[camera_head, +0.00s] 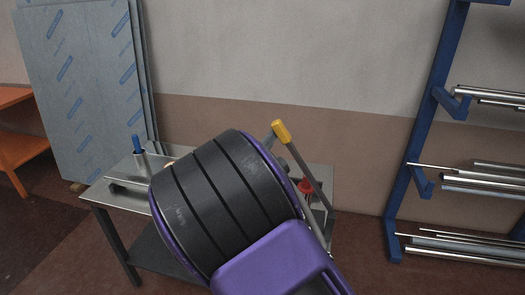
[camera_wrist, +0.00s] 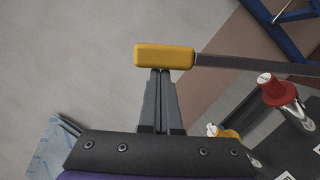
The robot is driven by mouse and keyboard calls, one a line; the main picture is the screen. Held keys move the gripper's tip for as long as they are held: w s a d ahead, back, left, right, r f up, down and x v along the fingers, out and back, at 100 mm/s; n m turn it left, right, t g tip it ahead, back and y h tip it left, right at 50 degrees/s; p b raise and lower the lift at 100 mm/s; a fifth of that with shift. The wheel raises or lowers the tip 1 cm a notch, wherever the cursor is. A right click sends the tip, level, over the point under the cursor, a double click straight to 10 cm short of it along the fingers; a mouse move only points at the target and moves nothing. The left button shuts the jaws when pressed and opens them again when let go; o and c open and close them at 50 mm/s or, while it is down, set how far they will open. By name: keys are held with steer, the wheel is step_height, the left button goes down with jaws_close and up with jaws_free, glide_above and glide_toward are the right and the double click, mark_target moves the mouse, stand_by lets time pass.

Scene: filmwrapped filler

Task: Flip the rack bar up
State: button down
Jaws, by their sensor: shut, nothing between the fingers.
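The rack bar is a dark grey bar (camera_head: 310,180) with a yellow grip (camera_head: 281,131) at its upper end. It slants up to the left from the metal table in the head view. In the wrist view the yellow grip (camera_wrist: 164,57) lies across the upper middle, and the bar (camera_wrist: 255,65) runs off to the right. My gripper (camera_wrist: 160,73) is shut and empty, with its fingertips at the lower edge of the yellow grip; I cannot tell whether they touch.
The metal table (camera_head: 103,193) holds a blue-topped upright piece (camera_head: 137,145) and a red knob (camera_head: 305,186), which shows at right in the wrist view (camera_wrist: 277,89). A blue rack (camera_head: 402,190) with metal rods stands right. Film-covered sheets (camera_head: 85,90) lean left. The wall is behind.

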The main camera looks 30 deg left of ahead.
steer(key=w+d+r+m+b, duration=0.2)
steer(key=d+r+m+b, duration=0.1)
steer(key=d, duration=0.4)
steer(key=w+d+r+m+g+h+b, duration=0.1)
steer(key=d+r+m+b, duration=0.2)
steer(key=d+b, duration=0.2)
steer(key=shift+w+d+r, duration=0.3)
steer(key=shift+w+d, duration=0.05)
steer(key=shift+d, duration=1.25)
steer(key=s+a+b, duration=0.1)
steer(key=s+a, duration=0.4)
steer(key=s, duration=0.6)
steer(key=shift+s+f, duration=0.15)
steer(key=shift+f, duration=0.2)
steer(key=shift+a, duration=0.15)
